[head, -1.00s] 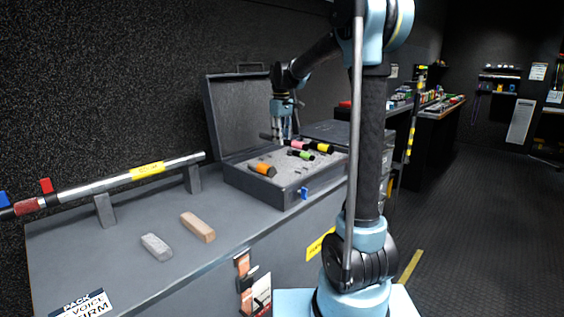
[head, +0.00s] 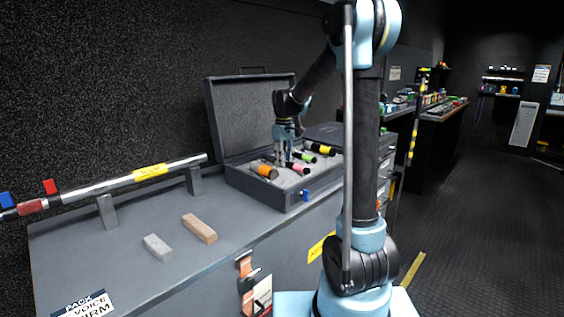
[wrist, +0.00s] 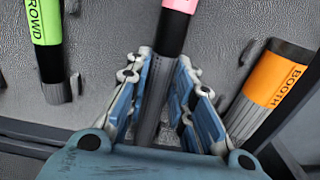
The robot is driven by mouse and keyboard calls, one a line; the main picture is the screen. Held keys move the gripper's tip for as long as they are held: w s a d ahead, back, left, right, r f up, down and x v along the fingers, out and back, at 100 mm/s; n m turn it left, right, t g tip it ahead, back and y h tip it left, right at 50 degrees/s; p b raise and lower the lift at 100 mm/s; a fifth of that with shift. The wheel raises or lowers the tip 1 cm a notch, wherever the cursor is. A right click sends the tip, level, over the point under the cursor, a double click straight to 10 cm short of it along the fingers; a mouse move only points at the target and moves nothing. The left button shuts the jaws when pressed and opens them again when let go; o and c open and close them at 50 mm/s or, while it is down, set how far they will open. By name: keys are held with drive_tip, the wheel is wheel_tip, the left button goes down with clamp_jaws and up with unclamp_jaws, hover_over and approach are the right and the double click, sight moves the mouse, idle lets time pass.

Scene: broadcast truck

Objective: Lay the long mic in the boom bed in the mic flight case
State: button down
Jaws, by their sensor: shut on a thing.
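My gripper (head: 283,164) is low inside the open mic flight case (head: 262,200). It is shut on a slim dark mic with a pink band (head: 299,168). In the wrist view that mic (wrist: 168,40) runs lengthwise between the two fingers of my gripper (wrist: 162,64). A green-banded mic marked CROWD (wrist: 45,25) lies to its left and an orange-banded mic marked BOOTH (wrist: 272,82) to its right, both apart from the fingers. A yellow-banded mic (head: 326,150) lies farther back. I cannot tell whether the pink-banded mic touches the bed; its lower end is hidden.
The case lid (head: 240,110) stands open at the back. On the counter (head: 110,255) lie a grey block (head: 158,247) and a tan block (head: 199,228). A long pole with a yellow label (head: 150,170) rests on two stands at left.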

drive_tip(key=c, duration=1.4)
unclamp_jaws()
wheel_tip(320, 180, up, 12)
drive_tip(key=s+d+f+m, duration=0.2)
drive_tip(key=s+d, duration=0.5)
drive_tip(key=s, duration=0.4)
drive_tip(key=s+d+f+m+t, duration=0.1)
drive_tip(key=s+d+f+m, duration=0.2)
drive_tip(key=s+f, duration=0.6)
drive_tip(key=s+d+f+m+t, duration=0.1)
drive_tip(key=s+d+f+m, duration=0.2)
drive_tip(key=s+f, duration=0.7)
drive_tip(key=s+d, duration=0.2)
drive_tip(key=s, duration=0.5)
drive_tip(key=shift+s+d+f+m, duration=0.15)
drive_tip(key=shift+d+f+m, duration=0.15)
drive_tip(key=shift+d+m, duration=0.1)
